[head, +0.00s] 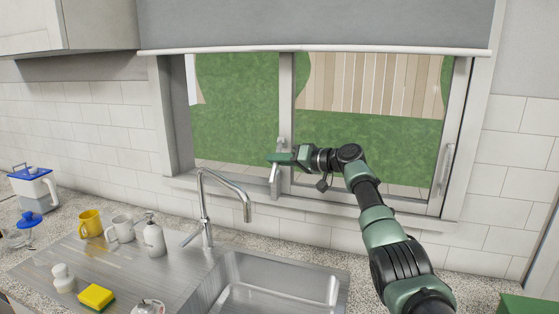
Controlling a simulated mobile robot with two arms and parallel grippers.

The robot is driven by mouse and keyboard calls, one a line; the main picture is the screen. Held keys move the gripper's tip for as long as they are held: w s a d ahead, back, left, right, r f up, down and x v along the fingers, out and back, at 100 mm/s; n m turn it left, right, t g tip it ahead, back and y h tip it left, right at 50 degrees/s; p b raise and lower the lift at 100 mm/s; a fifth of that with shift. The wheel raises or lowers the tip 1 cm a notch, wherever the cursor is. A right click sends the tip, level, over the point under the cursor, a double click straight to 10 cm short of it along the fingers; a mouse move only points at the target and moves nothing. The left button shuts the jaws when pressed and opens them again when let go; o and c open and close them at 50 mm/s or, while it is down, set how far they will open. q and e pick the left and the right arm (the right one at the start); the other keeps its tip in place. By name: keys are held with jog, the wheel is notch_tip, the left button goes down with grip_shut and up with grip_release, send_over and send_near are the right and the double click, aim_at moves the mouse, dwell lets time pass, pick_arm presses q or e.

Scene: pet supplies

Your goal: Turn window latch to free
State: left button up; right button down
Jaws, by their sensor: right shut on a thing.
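The window (288,120) is behind the sink, with a white frame and a centre upright. The window latch (274,180) is a pale metal handle on the lower part of that upright. My right gripper (272,158) reaches it from the right and is shut on the latch. The gripper hides part of the latch, and its exact turn angle is hard to tell. My left gripper is not in view.
A tall curved tap (204,215) stands left of my right arm, behind the steel sink (270,285). A yellow mug (90,223), a white mug (122,229), a soap dispenser (153,238) and a yellow sponge (97,296) are on the drainer. A blue-lidded jug (36,190) stands far left.

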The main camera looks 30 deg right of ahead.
aim_at(275, 165)
jog(key=shift+s+a+r+m+p, duration=0.15)
jog(key=shift+a+r+m+p, duration=0.2)
jog(key=shift+r+m+p, duration=0.3)
jog(key=shift+a+r+m+g+p, duration=0.1)
jog(key=shift+a+m+g+p, duration=0.05)
jog(key=shift+m+g+p, duration=0.3)
jog(key=m, duration=0.1)
jog(key=r+p, duration=0.1)
jog(key=m+g+y+p, duration=0.1)
jog(key=shift+s+a+r+m, duration=0.2)
jog(key=shift+s+a+m, duration=0.05)
jog(key=shift+s+m, duration=0.05)
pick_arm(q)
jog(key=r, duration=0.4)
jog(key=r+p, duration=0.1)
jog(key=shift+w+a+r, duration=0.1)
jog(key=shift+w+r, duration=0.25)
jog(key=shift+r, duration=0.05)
pick_arm(e)
jog(key=shift+r+m, duration=0.1)
jog(key=shift+m, duration=0.3)
jog(key=shift+s, duration=0.1)
jog(key=c, duration=1.7)
grip_release()
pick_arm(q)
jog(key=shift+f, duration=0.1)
